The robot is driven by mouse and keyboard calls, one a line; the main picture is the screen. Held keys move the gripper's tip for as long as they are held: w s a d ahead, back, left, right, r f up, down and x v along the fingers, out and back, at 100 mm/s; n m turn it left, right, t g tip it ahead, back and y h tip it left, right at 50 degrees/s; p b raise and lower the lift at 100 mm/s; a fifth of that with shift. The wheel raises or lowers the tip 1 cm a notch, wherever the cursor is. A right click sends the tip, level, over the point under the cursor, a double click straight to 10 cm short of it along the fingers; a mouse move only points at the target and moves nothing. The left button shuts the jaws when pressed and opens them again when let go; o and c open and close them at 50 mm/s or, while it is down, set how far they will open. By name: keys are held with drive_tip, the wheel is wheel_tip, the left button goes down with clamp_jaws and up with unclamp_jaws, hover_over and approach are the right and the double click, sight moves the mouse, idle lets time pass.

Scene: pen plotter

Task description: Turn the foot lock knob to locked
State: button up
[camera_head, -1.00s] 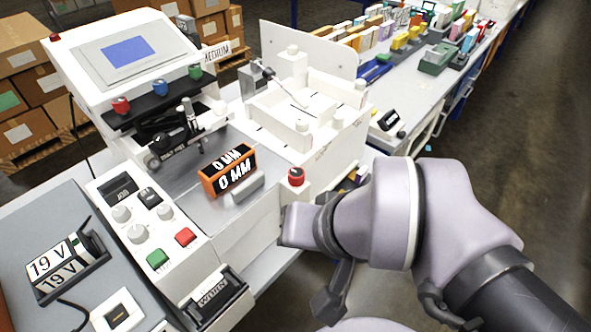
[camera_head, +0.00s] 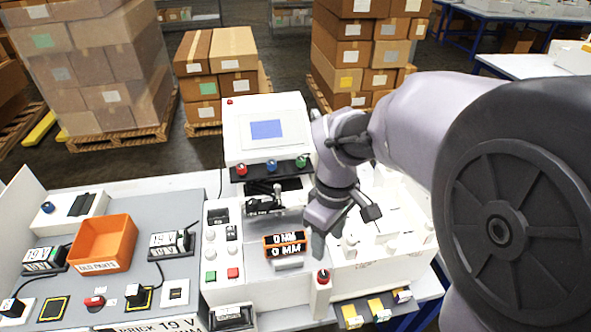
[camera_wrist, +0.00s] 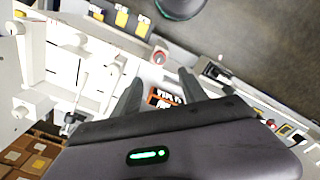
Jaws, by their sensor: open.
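The white plotter machine (camera_head: 262,213) stands in the middle of the head view. A red round knob (camera_head: 323,276) sits on its front right corner; it also shows in the wrist view (camera_wrist: 158,58), beyond my fingertips. I see no label naming the foot lock knob, so I cannot tell which knob it is or how it is set. My gripper (camera_head: 319,243) is open and empty, above and behind the red knob. In the wrist view the two fingers (camera_wrist: 160,84) are spread, with the orange-framed "0 MM" display (camera_wrist: 165,97) showing between them.
Small knobs and buttons (camera_head: 222,256) line the panel left of the display. Red, blue and green knobs (camera_head: 271,166) sit on a black bar under the screen. White fixtures with short posts (camera_head: 385,225) stand right of my gripper. An orange bin (camera_head: 104,240) stands left.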

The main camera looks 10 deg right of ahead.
sight(324, 275)
wheel_tip(324, 275, down, 14)
drive_tip(key=b, duration=0.4)
drive_tip(key=shift+d+r, duration=0.1)
drive_tip(key=shift+r, duration=0.05)
clamp_jaws()
